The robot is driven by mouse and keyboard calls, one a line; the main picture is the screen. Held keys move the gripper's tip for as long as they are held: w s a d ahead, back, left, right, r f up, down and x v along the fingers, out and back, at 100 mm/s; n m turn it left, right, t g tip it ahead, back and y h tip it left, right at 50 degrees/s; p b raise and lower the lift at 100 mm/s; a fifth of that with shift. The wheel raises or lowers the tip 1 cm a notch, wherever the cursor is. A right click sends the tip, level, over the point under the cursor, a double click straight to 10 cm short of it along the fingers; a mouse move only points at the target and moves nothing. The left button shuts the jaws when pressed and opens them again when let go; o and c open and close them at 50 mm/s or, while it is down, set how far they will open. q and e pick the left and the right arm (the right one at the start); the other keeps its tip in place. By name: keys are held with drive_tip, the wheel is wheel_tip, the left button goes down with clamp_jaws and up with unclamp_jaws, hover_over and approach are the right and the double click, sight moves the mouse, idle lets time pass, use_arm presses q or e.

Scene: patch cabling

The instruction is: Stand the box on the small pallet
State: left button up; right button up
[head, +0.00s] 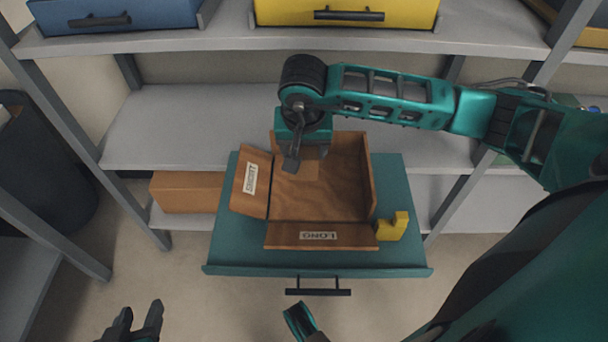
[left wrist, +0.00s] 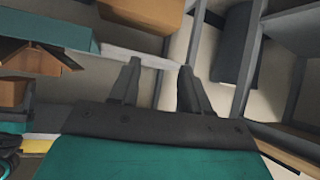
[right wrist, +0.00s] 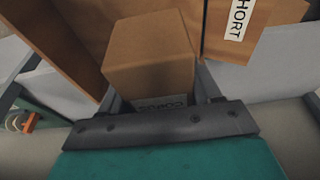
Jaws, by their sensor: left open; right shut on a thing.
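A small plain brown box (right wrist: 150,60) with a partly hidden white label is between the fingers of my right gripper (right wrist: 160,100) in the right wrist view. In the head view the right gripper (head: 305,160) is over the far left part of an open carton (head: 335,190), and the small box is mostly hidden or blends with the carton there. I cannot tell whether it touches the carton floor. My left gripper (head: 139,318) is open and empty at the bottom left, well apart from the carton. I cannot make out a small pallet in any view.
The carton, its flaps marked LONG and SHORT, lies on a teal tray (head: 235,257) with a dark front handle. A yellow block (head: 392,226) sits at its right. Another brown box (head: 188,192) is on the lower shelf. Blue and yellow bins (head: 345,8) stand on the shelf above.

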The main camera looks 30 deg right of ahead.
sight(304, 182)
wheel_tip(304, 182, down, 8)
drive_tip(key=shift+r+b, duration=0.25)
drive_tip(key=shift+b, duration=0.55)
drive_tip(key=shift+f, duration=0.15)
drive_tip(key=o, duration=0.8)
drive_tip(key=shift+f, duration=0.15)
drive_tip(key=shift+c, duration=0.2)
drive_tip(key=o, duration=0.5)
drive_tip(key=shift+c, duration=0.2)
